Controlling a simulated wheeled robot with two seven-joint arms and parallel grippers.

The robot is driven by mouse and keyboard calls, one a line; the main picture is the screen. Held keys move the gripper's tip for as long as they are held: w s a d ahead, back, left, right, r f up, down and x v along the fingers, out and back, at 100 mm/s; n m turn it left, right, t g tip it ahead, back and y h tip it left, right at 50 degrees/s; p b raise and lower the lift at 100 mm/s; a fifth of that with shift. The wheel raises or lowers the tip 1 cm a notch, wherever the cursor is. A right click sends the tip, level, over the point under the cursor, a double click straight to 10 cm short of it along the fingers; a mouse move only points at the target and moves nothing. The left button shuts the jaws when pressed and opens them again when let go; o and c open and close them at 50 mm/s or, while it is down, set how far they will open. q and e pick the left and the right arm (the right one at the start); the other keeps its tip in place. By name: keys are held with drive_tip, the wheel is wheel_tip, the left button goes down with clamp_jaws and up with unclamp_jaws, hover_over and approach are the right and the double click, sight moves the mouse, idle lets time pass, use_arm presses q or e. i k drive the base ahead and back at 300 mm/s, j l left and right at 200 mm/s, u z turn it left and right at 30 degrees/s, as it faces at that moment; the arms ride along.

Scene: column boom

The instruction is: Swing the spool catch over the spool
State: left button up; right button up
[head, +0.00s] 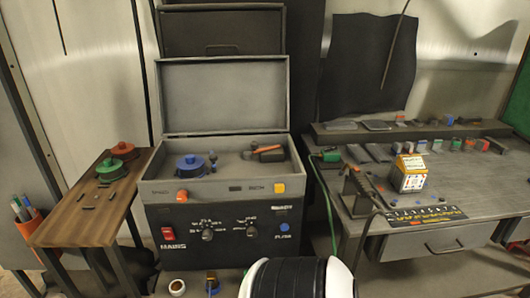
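A blue spool (189,168) lies inside the open grey case of the machine (220,205), towards the left. A small dark upright piece with a blue part (213,160) stands just to the right of the spool; it may be the spool catch, but it is too small to tell. No bar is clearly seen across the top of the spool. An orange and dark piece (267,151) sits further right in the case. Neither of my grippers is in view.
The case's lid (225,95) stands open at the back. A wooden side table (85,215) at left holds a green spool (123,149) and a red spool (110,168). A workbench (350,207) at right bears a small yellow-and-white box (408,176) and several small parts.

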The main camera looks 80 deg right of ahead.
sight(213, 157)
drive_tip(key=z, duration=2.05)
